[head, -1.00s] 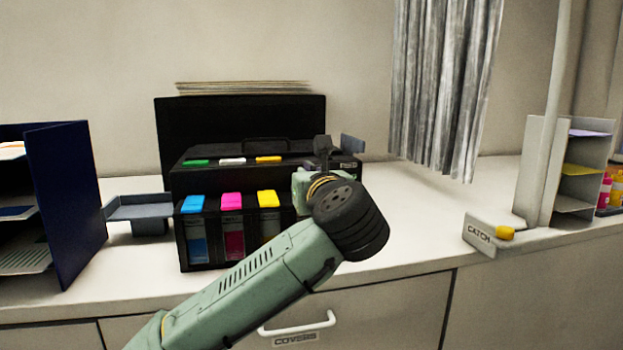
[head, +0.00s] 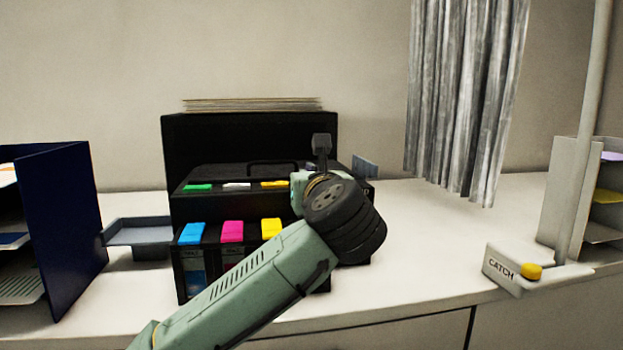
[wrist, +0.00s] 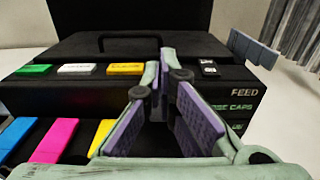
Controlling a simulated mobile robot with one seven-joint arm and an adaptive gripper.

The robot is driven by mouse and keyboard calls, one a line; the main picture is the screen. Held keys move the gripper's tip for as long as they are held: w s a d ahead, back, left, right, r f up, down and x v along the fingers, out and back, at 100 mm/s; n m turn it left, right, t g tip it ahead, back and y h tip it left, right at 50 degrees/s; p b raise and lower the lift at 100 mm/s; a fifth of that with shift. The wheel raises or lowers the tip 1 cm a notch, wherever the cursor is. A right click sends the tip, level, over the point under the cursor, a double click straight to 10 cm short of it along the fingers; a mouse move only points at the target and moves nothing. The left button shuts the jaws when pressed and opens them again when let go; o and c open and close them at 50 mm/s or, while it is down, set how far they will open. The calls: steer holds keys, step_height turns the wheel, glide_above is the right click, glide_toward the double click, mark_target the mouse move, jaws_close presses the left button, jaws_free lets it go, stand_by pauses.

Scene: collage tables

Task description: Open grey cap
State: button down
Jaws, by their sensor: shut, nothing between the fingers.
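A black printer-like unit (head: 250,130) stands on the counter. Its upper row has green (head: 197,188), white (head: 237,186) and yellow (head: 273,184) caps. Its front row has blue (head: 191,233), magenta (head: 232,231) and yellow (head: 270,227) caps. I cannot pick out a clearly grey cap; my arm hides the unit's right part in the head view. My gripper (wrist: 167,72) is shut and empty, over the unit's right part in the wrist view, hiding what lies behind its fingers. A small black piece with white marks (wrist: 208,67) shows right of the fingers.
A grey tray (head: 140,235) juts out left of the unit, beside a dark blue shelf (head: 65,225). A grey piece (wrist: 255,48) sticks out behind the unit's right side. A box marked CATCH (head: 505,270) with a yellow knob stands right. The counter (head: 430,235) between is clear.

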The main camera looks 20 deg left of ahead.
steer(key=w+p, duration=0.1)
steer(key=w+a+r+g+p, duration=0.1)
steer(key=shift+a+h+p, duration=0.2)
steer(key=shift+h+p, duration=0.1)
steer(key=shift+h, duration=0.1)
steer(key=shift+d+f, duration=0.1)
steer(key=shift+d, duration=0.05)
stand_by(0.5)
